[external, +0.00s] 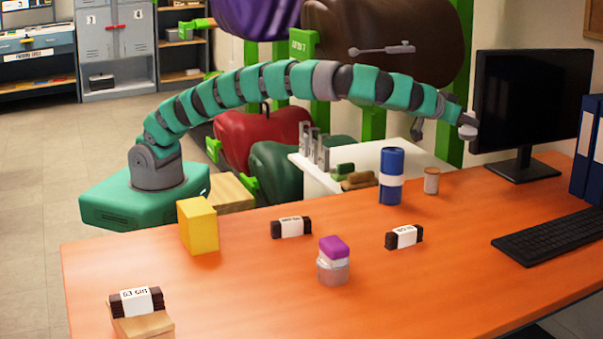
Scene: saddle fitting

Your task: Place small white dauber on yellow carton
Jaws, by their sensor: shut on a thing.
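The yellow carton (198,226) stands upright on the orange desk at the left, with nothing on its top. My gripper (464,126) is at the far right end of the arm, raised above the desk in front of the monitor. It is shut on a small pale thing (468,132) that looks like the small white dauber. The dauber is small in view and partly hidden by the jaws. My gripper is well to the right of the carton and higher than it.
Several things stand on the desk (400,290): a purple-topped jar (333,262), a blue canister (391,176), a small tin (431,181), dark banded blocks (291,227), a keyboard (552,234) and the monitor (530,100). The desk between carton and jar's front is mostly clear.

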